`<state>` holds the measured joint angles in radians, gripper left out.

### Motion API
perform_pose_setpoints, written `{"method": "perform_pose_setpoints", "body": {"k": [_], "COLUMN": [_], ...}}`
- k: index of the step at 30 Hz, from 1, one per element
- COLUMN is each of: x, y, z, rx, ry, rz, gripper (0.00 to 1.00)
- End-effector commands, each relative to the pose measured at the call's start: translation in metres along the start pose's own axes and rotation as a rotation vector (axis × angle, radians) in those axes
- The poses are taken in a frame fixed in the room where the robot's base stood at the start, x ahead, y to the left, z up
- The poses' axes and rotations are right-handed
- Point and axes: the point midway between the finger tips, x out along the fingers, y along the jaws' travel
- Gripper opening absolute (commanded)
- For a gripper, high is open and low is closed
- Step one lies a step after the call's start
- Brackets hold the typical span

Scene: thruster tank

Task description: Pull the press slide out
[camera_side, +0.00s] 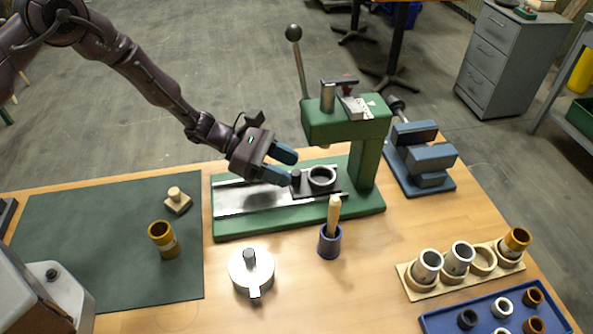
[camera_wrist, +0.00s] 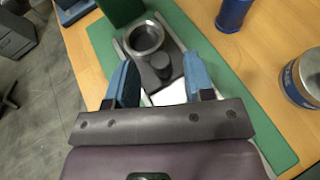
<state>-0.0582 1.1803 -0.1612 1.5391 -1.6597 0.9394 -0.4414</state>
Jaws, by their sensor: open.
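The press slide (camera_side: 332,189) is a dark plate carrying a metal ring (camera_side: 322,178) and a short dark knob (camera_side: 295,177). It sits on the light rails of the green press, partly under the press head. In the wrist view the slide (camera_wrist: 178,62) shows with its ring (camera_wrist: 145,38) behind the knob (camera_wrist: 160,61). My gripper (camera_side: 284,165) is open, with blue fingers, over the rails just left of the knob. In the wrist view my gripper (camera_wrist: 160,82) has one finger on each side, with the knob just beyond the gap between the tips. I see no contact.
The green press (camera_side: 347,120) with its lever stands behind the slide. A blue cup with a wooden-handled tool (camera_side: 330,240) and a round silver pot (camera_side: 251,269) stand in front. A blue vise (camera_side: 420,160) is at right. The rails (camera_side: 240,197) are clear at left.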

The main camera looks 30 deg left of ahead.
Motion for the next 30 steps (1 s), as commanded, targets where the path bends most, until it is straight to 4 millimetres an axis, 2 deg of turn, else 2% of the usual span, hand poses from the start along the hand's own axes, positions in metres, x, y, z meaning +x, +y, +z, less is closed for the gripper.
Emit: {"method": "perform_pose_setpoints", "body": {"k": [3, 6, 17, 23, 24, 30], "x": [0.017, 0.025, 0.029, 0.029, 0.029, 0.023], "y": [-0.001, 0.0, 0.0, 0.0, 0.0, -0.002], "z": [0.0, 0.0, 0.0, 0.0, 0.0, -0.003], "rx": [0.001, 0.0, 0.0, 0.0, 0.0, -0.002], "ry": [0.0, 0.0, 0.0, 0.0, 0.0, 0.001], "rz": [-0.002, -0.001, 0.0, 0.0, 0.0, 0.002], "gripper": [0.48, 0.48, 0.48, 0.02, 0.0, 0.0]}}
